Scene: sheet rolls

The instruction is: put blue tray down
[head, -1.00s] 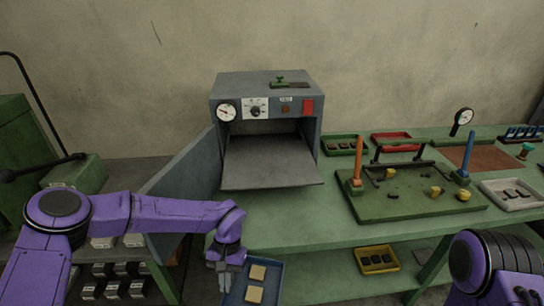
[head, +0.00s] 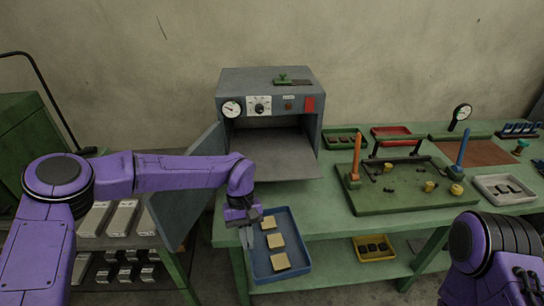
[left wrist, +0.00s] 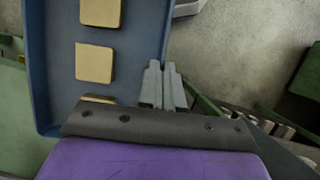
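The blue tray (head: 297,241) holds three square tan pieces (head: 275,240) and sits at or just above the front edge of the green bench, left of its middle. I cannot tell whether it touches the bench. My left gripper (head: 247,238) is at the tray's left side wall. In the left wrist view, its two grey fingers (left wrist: 162,85) are close together at the rim of the blue tray (left wrist: 40,75), seemingly pinching the wall. My right gripper is out of view; only part of my right arm shows at bottom right.
The grey oven (head: 268,92) stands open behind the tray, its door (head: 187,185) swung out left. A green fixture board (head: 400,195) with orange and blue posts lies right. Bench top (head: 330,205) between is clear. A yellow tray (head: 375,249) sits on the lower shelf.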

